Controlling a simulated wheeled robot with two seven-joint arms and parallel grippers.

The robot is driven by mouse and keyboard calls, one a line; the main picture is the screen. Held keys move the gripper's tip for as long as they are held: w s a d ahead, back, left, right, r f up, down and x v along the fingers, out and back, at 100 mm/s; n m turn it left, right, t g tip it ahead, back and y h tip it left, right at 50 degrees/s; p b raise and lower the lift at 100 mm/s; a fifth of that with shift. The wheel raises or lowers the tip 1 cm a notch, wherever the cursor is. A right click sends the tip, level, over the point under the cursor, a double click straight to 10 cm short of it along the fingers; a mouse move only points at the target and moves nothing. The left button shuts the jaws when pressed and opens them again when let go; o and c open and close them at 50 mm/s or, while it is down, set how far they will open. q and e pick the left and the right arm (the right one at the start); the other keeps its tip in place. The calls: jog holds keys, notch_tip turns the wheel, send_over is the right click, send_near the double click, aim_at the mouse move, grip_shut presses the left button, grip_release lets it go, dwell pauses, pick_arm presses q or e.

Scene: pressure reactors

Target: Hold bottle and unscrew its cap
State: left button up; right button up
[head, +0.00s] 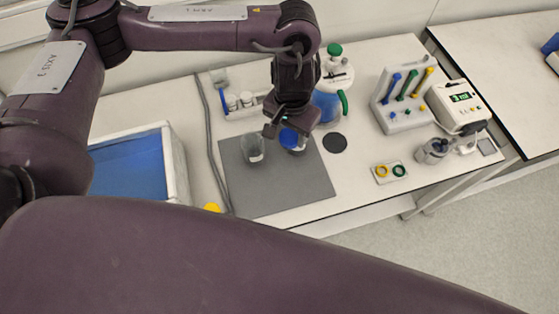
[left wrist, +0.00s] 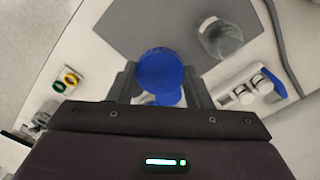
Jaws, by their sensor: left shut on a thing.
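A bottle with a blue cap (head: 289,137) stands on the grey mat (head: 285,190), beneath my left gripper (head: 289,124); the gripper hides much of it. In the left wrist view the round blue cap (left wrist: 160,68) sits between the two fingers of my left gripper (left wrist: 160,80), which is shut on it. A second blue patch shows just below the cap there; I cannot tell what it is. My right gripper is not in view.
A clear glass jar (head: 252,148) stands left of the bottle on the mat. The mat's front is clear.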

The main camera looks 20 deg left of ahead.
pick_arm(q)
jog(key=b, duration=0.4)
send_over(286, 173)
notch_tip(286, 173, down, 15)
jog(key=shift+d, duration=0.1)
jog(key=shift+f+b, duration=0.4)
jog(key=shift+f, duration=0.05)
notch_tip(286, 173, down, 3)
jog(key=shift+f+b, duration=0.2)
jog(key=shift+b, duration=0.8)
jog(key=shift+f, duration=0.1)
jog(key=o, duration=1.1)
